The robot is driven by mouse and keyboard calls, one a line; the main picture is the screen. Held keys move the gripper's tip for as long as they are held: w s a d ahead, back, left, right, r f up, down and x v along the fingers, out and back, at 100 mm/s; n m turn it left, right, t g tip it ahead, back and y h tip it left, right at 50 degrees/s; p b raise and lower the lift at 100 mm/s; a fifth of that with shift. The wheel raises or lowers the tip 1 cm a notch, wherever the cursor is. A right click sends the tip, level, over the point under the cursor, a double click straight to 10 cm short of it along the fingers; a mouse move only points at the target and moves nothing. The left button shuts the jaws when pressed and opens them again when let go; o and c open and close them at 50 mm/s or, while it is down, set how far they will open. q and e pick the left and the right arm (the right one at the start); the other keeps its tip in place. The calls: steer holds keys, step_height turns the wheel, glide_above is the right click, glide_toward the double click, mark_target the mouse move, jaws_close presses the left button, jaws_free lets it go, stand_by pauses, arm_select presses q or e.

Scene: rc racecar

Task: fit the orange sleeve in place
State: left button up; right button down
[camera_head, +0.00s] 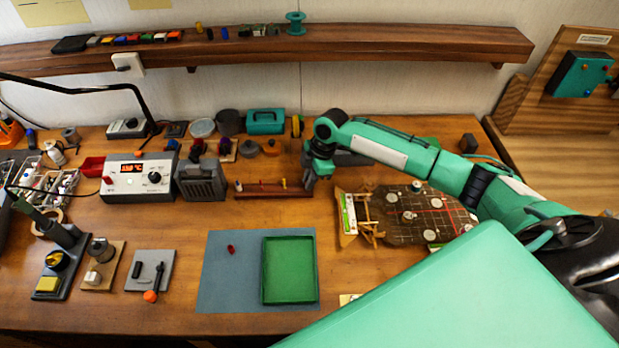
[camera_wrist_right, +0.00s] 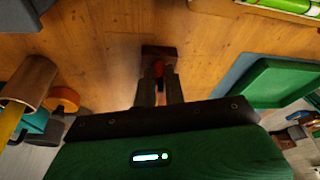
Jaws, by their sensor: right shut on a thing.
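My right gripper (camera_head: 309,180) is at the right end of the dark red-brown wooden rack (camera_head: 270,191), pointing down. In the right wrist view the rack shows end-on (camera_wrist_right: 159,52) just beyond the fingertips (camera_wrist_right: 159,82). The fingers are shut on a small red-orange piece (camera_wrist_right: 158,69), seemingly the orange sleeve, mostly hidden between them. I cannot tell whether it touches the rack. Several small pegs or pieces stand along the rack. My left gripper is not in view.
A blue-grey mat (camera_head: 218,285) with a green tray (camera_head: 290,297) and a small red piece (camera_head: 231,249) lies in front. The car chassis (camera_head: 400,214) lies to the right. A grey speaker-like box (camera_head: 201,181) stands left of the rack.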

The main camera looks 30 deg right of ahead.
steer(key=c, duration=1)
jaws_free()
steer(key=shift+r, duration=0.2)
steer(key=p+v, duration=0.7)
steer(key=v, duration=0.1)
steer(key=shift+a+r, duration=0.15)
steer(key=shift+r, duration=0.25)
steer(key=shift+f, duration=0.1)
stand_by(0.6)
